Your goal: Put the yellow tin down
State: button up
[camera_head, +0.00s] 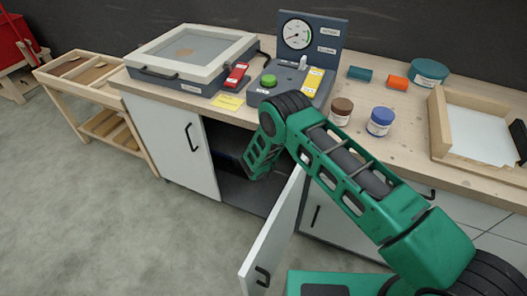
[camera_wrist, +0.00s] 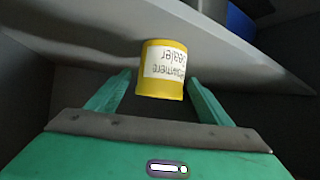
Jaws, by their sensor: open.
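The yellow tin (camera_wrist: 172,90) with a white label shows in the wrist view, its lettering upside down in the picture. My gripper (camera_wrist: 159,78) is open, with one green finger on each side of the tin and a visible gap to each finger. The tin appears to be at a grey panel or shelf (camera_wrist: 110,35); I cannot tell for certain whether it rests on it. In the head view my arm reaches into the open cabinet (camera_head: 232,180) under the worktop. The tin and my fingertips are hidden there.
The open cabinet door (camera_head: 274,238) stands close to my arm on the right. A blue object (camera_wrist: 240,22) is near the tin, with dark space around. The worktop above holds a brown-lidded jar (camera_head: 341,111), a blue-lidded jar (camera_head: 380,122) and a gauge unit (camera_head: 310,50).

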jog(key=v, duration=1.1)
jog(key=shift+s+d+r, duration=0.1)
jog(key=shift+s, duration=0.05)
